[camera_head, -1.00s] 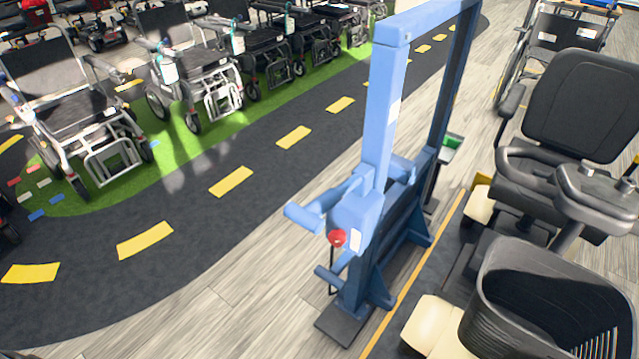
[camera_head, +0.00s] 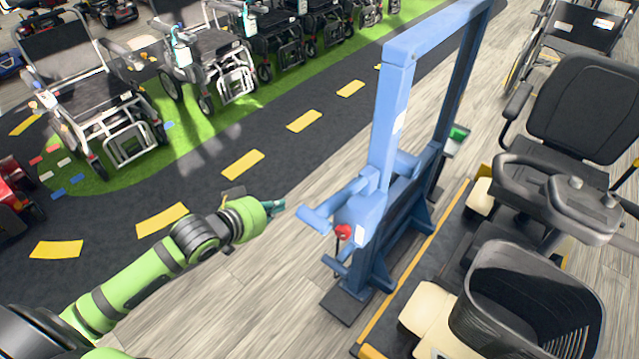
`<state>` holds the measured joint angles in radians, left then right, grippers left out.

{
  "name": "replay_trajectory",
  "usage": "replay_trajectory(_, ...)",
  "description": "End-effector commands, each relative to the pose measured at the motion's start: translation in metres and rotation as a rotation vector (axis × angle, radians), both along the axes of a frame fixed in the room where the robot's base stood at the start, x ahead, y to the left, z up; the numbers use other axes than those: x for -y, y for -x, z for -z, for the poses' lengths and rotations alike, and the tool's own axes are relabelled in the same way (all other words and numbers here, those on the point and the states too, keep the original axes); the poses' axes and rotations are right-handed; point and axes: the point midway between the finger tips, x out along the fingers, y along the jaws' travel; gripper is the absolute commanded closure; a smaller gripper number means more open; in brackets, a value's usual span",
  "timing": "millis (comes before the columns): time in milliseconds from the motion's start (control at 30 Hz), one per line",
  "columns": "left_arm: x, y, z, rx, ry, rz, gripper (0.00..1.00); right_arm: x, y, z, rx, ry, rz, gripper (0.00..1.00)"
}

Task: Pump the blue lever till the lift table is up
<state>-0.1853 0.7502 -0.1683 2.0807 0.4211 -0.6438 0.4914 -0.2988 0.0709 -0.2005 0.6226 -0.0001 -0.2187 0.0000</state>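A blue lift frame (camera_head: 392,130) stands in the middle of the head view. The blue lever (camera_head: 325,212) sticks out from its near side toward the left, above a red knob (camera_head: 343,232). The lift table (camera_head: 402,291) is a low dark platform at the foot of the frame, with a yellow edge and a scooter on it. My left gripper (camera_head: 277,206) is just left of the lever's end, apart from it. Its fingers are small and mostly hidden by the green wrist, so their opening cannot be told. My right gripper is not in view.
A scooter with a black seat (camera_head: 586,105) and a black basket (camera_head: 527,310) fills the right side. Several wheelchairs (camera_head: 100,100) stand on green turf at the upper left. Bare wooden floor (camera_head: 262,300) lies below my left arm.

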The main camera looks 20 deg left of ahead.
Motion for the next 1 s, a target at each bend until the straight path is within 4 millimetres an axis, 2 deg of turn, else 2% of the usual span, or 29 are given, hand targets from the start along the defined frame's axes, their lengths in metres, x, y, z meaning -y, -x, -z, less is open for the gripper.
replay_trajectory(33, 0.013, 0.003, -0.032, 0.023, 0.012, 0.036, 1.0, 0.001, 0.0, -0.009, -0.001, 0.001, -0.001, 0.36)
replay_trajectory(100, 0.027, 0.008, -0.058, 0.044, 0.029, 0.072, 1.0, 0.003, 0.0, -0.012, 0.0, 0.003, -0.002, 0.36)
replay_trajectory(200, 0.039, 0.015, -0.078, 0.056, 0.042, 0.102, 1.0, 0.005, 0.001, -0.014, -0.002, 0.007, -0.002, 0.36)
replay_trajectory(267, 0.042, 0.017, -0.083, 0.06, 0.046, 0.111, 1.0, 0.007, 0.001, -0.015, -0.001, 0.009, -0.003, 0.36)
replay_trajectory(667, 0.044, 0.015, -0.083, 0.063, 0.049, 0.112, 1.0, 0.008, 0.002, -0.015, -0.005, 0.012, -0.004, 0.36)
replay_trajectory(867, 0.053, -0.006, -0.075, 0.065, 0.05, 0.111, 1.0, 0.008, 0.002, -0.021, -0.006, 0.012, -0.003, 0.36)
replay_trajectory(1000, 0.063, -0.031, -0.064, 0.066, 0.051, 0.111, 1.0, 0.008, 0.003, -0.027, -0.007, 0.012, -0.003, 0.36)
